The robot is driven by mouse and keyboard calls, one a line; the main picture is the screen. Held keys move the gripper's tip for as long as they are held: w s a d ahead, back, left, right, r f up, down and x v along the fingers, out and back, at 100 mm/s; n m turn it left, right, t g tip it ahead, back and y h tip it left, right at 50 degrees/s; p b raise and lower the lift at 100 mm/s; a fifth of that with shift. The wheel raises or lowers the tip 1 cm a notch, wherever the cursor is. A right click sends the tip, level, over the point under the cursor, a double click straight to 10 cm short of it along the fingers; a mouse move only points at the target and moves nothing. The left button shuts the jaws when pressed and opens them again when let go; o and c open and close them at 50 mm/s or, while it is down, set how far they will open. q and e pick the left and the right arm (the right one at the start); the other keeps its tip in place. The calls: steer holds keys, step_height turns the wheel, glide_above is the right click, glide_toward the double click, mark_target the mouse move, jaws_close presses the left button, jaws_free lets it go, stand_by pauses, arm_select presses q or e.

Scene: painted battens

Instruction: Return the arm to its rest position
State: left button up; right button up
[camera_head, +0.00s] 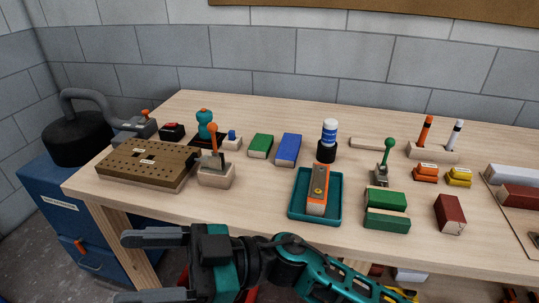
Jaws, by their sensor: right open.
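My right gripper (152,268) is at the bottom of the head view, in front of the table's front edge and apart from everything on the table. Its two fingers point left and are spread, with nothing between them. My right arm (320,278), teal and black, comes in from the lower right. My left gripper is not in view.
The wooden table (260,210) holds a perforated block (145,170), a teal tray (334,213) with an orange-sided item, and green (385,222), blue (289,149) and dark red (450,213) battens. A blue cabinet (75,215) stands left.

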steer(key=w+d+f+m+t+h, duration=0.1)
steer(key=w+d+f+m+t, duration=0.1)
steer(key=w+d+m+t, duration=0.45)
steer(key=w+d+f+m+t+h, duration=0.15)
steer(key=w+m+t, duration=0.4)
steer(key=t, duration=0.75)
steer(key=d+f+m+t+h, duration=0.4)
steer(key=d+f+m+h, duration=0.2)
steer(key=d+f+h, duration=0.15)
steer(key=s+d+f+m+g+h, duration=0.1)
steer(key=s+d+f+g+h, duration=0.2)
steer(key=d+f, duration=0.5)
steer(key=s+d+f+m+g+h, duration=0.1)
steer(key=s+d+f+g+h, duration=0.2)
steer(key=s+d+f+h, duration=0.2)
steer(key=s+d+f, duration=0.2)
steer(key=d+f, duration=0.2)
steer(key=f, duration=0.2)
steer(key=shift+f+h, duration=0.15)
steer(key=shift+h, duration=0.25)
steer(key=shift+w, duration=0.1)
